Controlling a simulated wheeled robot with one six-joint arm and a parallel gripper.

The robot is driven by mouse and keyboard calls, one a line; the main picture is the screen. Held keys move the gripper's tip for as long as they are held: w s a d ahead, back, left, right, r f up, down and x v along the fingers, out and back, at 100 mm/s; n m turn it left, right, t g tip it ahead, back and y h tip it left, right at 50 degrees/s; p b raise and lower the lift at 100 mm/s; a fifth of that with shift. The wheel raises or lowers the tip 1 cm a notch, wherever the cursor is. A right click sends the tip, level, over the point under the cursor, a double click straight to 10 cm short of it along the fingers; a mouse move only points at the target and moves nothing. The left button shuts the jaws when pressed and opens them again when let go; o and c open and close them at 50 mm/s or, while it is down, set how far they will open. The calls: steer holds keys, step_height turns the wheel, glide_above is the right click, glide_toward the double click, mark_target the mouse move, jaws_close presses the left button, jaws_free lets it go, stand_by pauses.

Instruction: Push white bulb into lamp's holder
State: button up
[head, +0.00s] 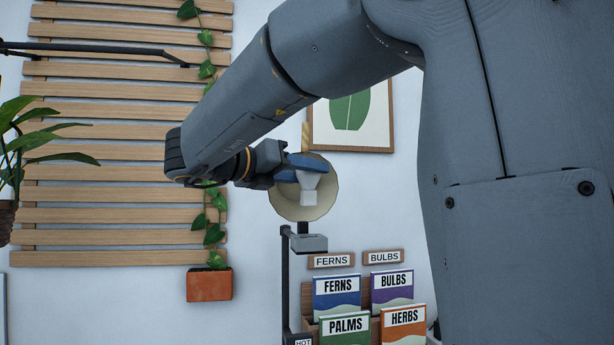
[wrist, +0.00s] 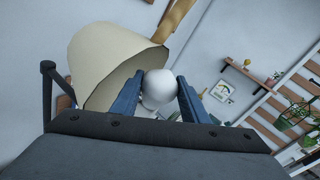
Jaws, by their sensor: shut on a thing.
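The white bulb (head: 308,182) is in my gripper (head: 303,168), between its blue fingers, in front of the cream lampshade (head: 285,202) in the head view. In the wrist view the bulb (wrist: 158,88) shows as a round white ball between the two blue fingertips (wrist: 158,98). The lampshade (wrist: 105,60) stands close beside it, up and to the left, with its opening towards the bulb. The lamp's holder is not visible in either view; the shade and the bulb hide the shade's inside.
A rack of seed packets (head: 345,292) stands below the lamp. A dark post with a grey bracket (head: 307,243) stands just under the shade. A slatted wood trellis (head: 110,150) with a vine and terracotta pot (head: 209,285) is at the left. A leaf picture (head: 350,120) hangs behind.

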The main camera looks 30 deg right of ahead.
mark_target(303, 195)
steer(key=shift+a+f+b, duration=0.1)
steer(key=shift+f+b, duration=0.1)
steer(key=shift+b, duration=0.1)
step_height(303, 195, down, 5)
steer(key=b, duration=0.5)
steer(key=shift+r, duration=0.15)
steer(key=shift+b, duration=0.3)
steer(key=shift+b, duration=1.65)
stand_by(1.4)
steer(key=shift+f+b, duration=2.05)
steer(key=shift+b, duration=0.5)
steer(key=o, duration=1.1)
steer(key=shift+s+r, duration=0.1)
steer(key=shift+a, duration=0.1)
